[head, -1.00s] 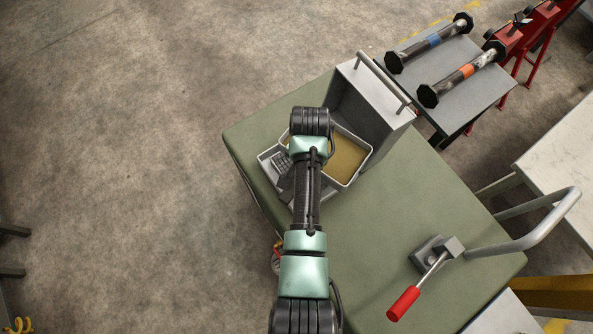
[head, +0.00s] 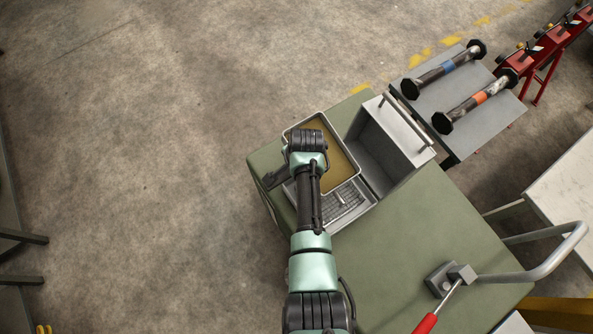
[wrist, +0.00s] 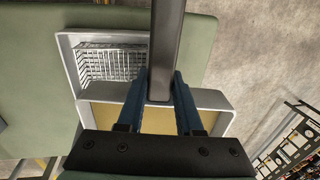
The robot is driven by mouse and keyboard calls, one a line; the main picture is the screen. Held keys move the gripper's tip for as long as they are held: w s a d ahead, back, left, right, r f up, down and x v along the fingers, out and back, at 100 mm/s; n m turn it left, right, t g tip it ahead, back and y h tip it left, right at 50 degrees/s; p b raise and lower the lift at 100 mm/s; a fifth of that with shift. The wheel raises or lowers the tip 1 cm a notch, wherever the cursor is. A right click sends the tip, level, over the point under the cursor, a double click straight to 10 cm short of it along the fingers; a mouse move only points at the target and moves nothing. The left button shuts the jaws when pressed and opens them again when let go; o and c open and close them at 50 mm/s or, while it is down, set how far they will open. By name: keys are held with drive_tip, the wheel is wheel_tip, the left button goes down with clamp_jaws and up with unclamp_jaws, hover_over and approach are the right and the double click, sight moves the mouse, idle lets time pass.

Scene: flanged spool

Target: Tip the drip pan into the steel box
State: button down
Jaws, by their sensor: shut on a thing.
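The drip pan (head: 346,177) is a shallow rectangular pan with a light rim and a tan-brown inside. In the head view it lies below my gripper (head: 305,165), which hides part of it. In the wrist view my gripper (wrist: 160,100) is shut on a dark grey bar; the pan (wrist: 107,117) shows behind the fingers. The bar's join with the pan is hidden. The steel box (head: 411,131) stands right of the pan, grey, with an open hollow and a bar handle on its upper face. I cannot tell how far the pan is tilted.
A lever with a red grip (head: 428,323) and a bent tube (head: 555,255) stand at right.

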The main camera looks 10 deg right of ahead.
drive_tip(key=t+b, duration=0.2)
drive_tip(key=r+t+y+b, duration=0.1)
drive_tip(key=t+b, duration=0.1)
drive_tip(key=t+y+b, duration=0.1)
drive_tip(key=t+b, duration=0.1)
drive_tip(key=shift+w+r+t, duration=0.25)
drive_tip(key=shift+w+t, duration=0.1)
drive_tip(key=shift+t, duration=0.05)
drive_tip(key=s+t+b, duration=0.1)
drive_tip(key=b, duration=0.2)
drive_tip(key=s+r+t+y+b, duration=0.1)
drive_tip(key=b, duration=0.2)
drive_tip(key=s+d+r+t+y+b, duration=0.1)
drive_tip(key=t+b, duration=0.1)
drive_tip(key=b, duration=0.1)
drive_tip(key=shift+r, duration=0.15)
idle(0.4)
drive_tip(key=shift+s+r+t+b, duration=0.2)
drive_tip(key=shift+r+t+b, duration=0.15)
drive_tip(key=shift+t+b, duration=0.1)
idle(1.8)
